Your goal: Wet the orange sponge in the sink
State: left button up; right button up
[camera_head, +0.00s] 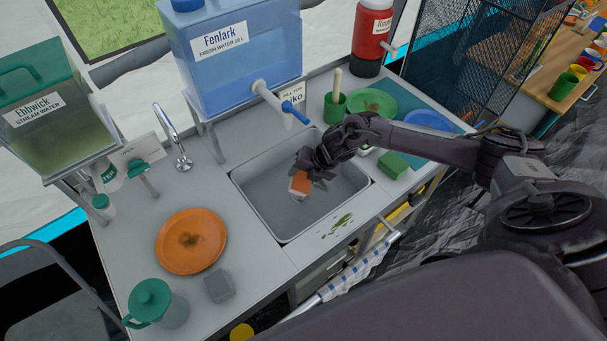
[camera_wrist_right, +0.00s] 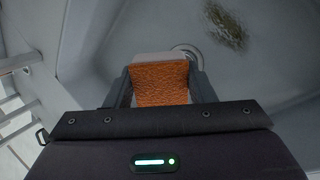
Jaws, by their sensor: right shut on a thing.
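The orange sponge (camera_head: 300,182) is held by my right gripper (camera_head: 308,172) inside the sink opening. In the right wrist view the sponge (camera_wrist_right: 160,82) sits between the two fingers of my right gripper (camera_wrist_right: 162,88), which are shut on it. The grey sink basin (camera_head: 262,205) is below, and its drain (camera_wrist_right: 186,52) shows just past the sponge. The blue tap (camera_head: 290,107) of the Fenlark fresh water tank (camera_head: 235,55) is behind the sink. No water stream shows. My left gripper is not in view.
A metal faucet (camera_head: 173,135) stands left of the sink. An orange plate (camera_head: 191,241) with a dark stain, a green-lidded jug (camera_head: 155,303) and a grey block (camera_head: 219,287) lie on the left counter. Green scraps (camera_head: 337,226) lie at the sink's front right. A green block (camera_head: 393,165) is at right.

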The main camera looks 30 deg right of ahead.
aim_at(304, 175)
jog(key=shift+r+p, duration=3.5)
jog(key=shift+r, duration=1.05)
